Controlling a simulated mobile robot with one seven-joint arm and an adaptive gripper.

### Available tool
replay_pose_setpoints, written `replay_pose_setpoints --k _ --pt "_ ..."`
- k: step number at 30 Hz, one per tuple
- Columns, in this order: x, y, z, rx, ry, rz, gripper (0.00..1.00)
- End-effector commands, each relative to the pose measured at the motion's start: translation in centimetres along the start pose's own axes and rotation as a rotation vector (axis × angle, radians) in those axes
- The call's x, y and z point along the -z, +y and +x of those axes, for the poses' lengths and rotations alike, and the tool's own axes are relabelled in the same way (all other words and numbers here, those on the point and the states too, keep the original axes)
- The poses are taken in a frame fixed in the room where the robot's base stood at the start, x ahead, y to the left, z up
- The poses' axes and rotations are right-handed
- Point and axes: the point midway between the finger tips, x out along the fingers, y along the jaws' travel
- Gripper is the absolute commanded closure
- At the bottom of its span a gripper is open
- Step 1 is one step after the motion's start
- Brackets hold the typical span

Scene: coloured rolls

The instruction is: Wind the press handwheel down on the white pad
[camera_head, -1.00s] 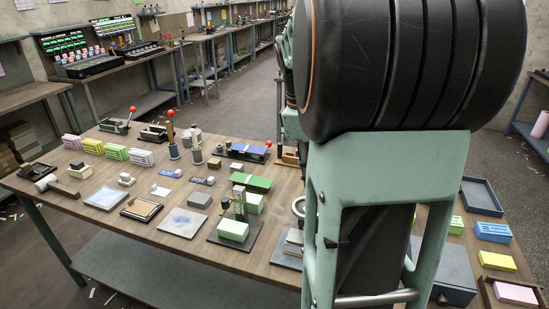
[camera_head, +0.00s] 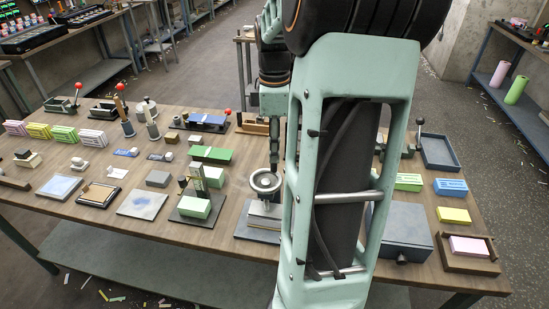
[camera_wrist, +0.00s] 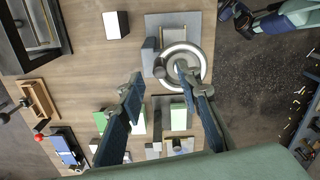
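The press handwheel (camera_head: 265,181) is a pale ring with a dark centre, lying flat above a grey base plate (camera_head: 250,234). In the wrist view the handwheel (camera_wrist: 198,50) shows from above beside a grey block. A pale block, perhaps the white pad, shows partly under the wheel; I cannot tell if anything touches it. My gripper (camera_head: 274,163) points down just above the wheel. Contact is unclear.
A green block on a stamp stand (camera_head: 195,208) stands left of the press. A grey box (camera_head: 400,240) is close on the right, partly behind my arm. A blue-grey tray (camera_head: 440,152) and coloured blocks lie further right. The table's front edge is near the press.

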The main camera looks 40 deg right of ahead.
Motion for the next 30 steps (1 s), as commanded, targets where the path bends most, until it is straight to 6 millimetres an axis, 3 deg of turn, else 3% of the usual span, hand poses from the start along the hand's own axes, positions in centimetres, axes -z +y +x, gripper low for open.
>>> replay_pose_setpoints --k 3,9,19,28,30 --pt "0.0 -0.1 2.1 0.004 0.001 0.0 0.68" --pt "0.0 0.0 4.1 0.001 0.0 0.001 0.68" --pt "0.0 0.0 4.4 -0.001 0.0 0.001 0.68" --pt "0.0 0.0 4.4 -0.001 0.0 0.001 1.0" --pt "0.0 0.0 4.4 -0.001 0.0 0.001 1.0"
